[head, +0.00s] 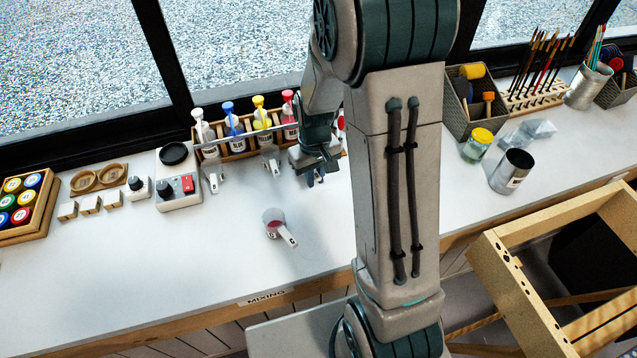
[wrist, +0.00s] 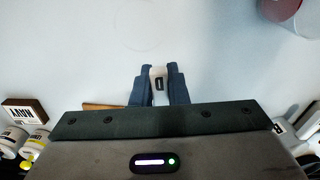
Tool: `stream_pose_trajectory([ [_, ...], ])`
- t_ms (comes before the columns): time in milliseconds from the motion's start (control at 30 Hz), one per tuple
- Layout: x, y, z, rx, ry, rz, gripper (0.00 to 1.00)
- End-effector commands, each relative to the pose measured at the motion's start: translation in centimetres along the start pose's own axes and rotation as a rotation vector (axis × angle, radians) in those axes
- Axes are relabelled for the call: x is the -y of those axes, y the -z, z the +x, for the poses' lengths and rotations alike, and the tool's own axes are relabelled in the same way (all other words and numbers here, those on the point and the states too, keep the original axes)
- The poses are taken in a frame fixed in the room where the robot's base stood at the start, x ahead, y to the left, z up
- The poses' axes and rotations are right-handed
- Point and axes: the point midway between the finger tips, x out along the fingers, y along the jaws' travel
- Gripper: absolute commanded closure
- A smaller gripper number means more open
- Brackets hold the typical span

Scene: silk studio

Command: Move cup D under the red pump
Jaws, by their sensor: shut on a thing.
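The red pump (head: 289,110) stands at the right of the pump rack in the head view. My gripper (head: 317,177) is low over the white table, in front of and slightly right of the red pump. In the wrist view my gripper (wrist: 158,88) is shut on the pale handle (wrist: 158,80) with a dark tag, which I take as cup D's. The cup's body is hidden by my gripper, so I cannot tell how exactly it sits under the nozzle. No letter is readable on it.
A cup with red contents (head: 272,217) stands in the open in front of the rack. Other cups stand below the white pump (head: 213,178) and yellow pump (head: 271,162). A scale (head: 178,188) is left.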

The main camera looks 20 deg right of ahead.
Motion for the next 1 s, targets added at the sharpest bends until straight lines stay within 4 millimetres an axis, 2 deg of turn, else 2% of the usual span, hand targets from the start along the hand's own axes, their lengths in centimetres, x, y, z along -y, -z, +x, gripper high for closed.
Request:
stream_pose_trajectory([
  [300,-0.6,3.1,0.1,0.000,0.000,0.001,1.00],
  [500,-0.8,4.6,0.1,0.000,0.000,0.001,1.00],
  [1000,-0.9,5.2,0.2,0.001,0.000,0.001,1.00],
])
